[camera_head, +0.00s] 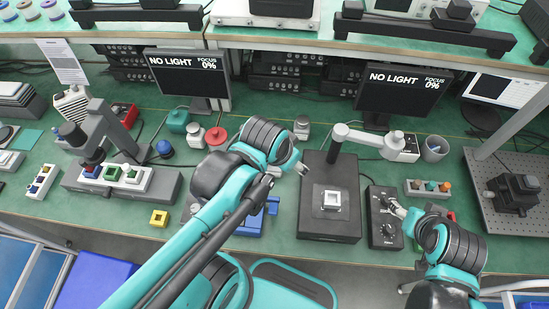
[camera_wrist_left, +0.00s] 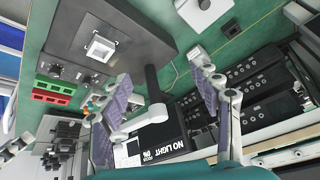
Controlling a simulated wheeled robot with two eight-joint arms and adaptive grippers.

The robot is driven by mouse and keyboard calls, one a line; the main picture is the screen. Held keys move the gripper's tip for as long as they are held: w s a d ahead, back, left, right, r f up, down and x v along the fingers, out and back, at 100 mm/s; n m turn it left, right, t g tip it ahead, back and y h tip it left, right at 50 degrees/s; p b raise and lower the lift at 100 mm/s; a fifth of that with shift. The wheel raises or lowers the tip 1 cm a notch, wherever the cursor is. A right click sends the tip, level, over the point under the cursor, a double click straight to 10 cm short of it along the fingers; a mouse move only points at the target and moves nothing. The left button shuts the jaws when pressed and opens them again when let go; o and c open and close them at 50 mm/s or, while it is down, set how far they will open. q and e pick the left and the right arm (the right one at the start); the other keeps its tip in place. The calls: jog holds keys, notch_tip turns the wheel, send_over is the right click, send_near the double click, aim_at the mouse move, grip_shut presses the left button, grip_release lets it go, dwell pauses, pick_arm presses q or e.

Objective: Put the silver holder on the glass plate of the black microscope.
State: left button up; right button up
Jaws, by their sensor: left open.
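The black microscope (camera_head: 315,225) stands in the middle of the bench, with a light grey arm leaning over its back edge. A pale square plate lies on its base. A small silver square holder (camera_head: 332,199) with an open middle rests on that plate; it also shows in the left wrist view (camera_wrist_left: 100,48), lying flat. My left gripper (camera_head: 300,166) is above the microscope's back left corner, apart from the holder. In the left wrist view its fingers (camera_wrist_left: 164,92) are spread with nothing between them. My right gripper (camera_head: 390,207) is over the black control box, its fingers too small to judge.
The black control box (camera_head: 384,235) with knobs stands right of the microscope. Two monitors (camera_head: 400,88) reading NO LIGHT stand behind. Another microscope (camera_head: 105,135) is at the left, and a yellow block (camera_head: 159,218) lies on the bench. A perforated board (camera_head: 500,215) is at the right.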

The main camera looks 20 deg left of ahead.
pick_arm(q)
jog(key=a+n, duration=0.1)
jog(key=s+a+n+t, duration=0.1)
jog(key=a+n, duration=0.1)
jog(key=shift+s+a+n+t+y, duration=0.3)
jog(key=shift+s+a+t, duration=0.05)
jog(key=shift+t, duration=0.05)
jog(key=shift+f, duration=0.1)
jog(key=shift+f+b, duration=0.95)
jog(key=shift+b, duration=0.05)
